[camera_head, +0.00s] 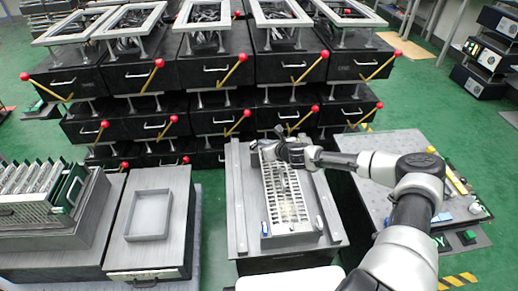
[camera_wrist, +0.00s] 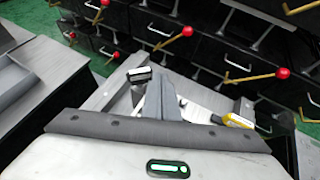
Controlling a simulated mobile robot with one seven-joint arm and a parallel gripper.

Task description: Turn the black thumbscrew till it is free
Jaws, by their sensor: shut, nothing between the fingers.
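My gripper (camera_wrist: 166,82) shows in the wrist view as grey fingers close together, with nothing seen between them. In the head view my gripper (camera_head: 276,150) is over the far end of a slotted metal panel (camera_head: 270,208). A small part with a dark top and pale side (camera_wrist: 138,75) stands just left of my fingertips in the wrist view. It may be the black thumbscrew, but it is too small to be sure. It appears apart from the fingers. In the head view my gripper and wrist hide much of the panel's far end.
The panel lies on a grey bench (camera_head: 238,200). A yellow part (camera_wrist: 236,120) is right of the fingers. Black boxes with red-knobbed levers (camera_head: 228,70) stand behind. A grey open tray (camera_head: 150,235) is to the left, and a speckled table (camera_head: 400,190) to the right.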

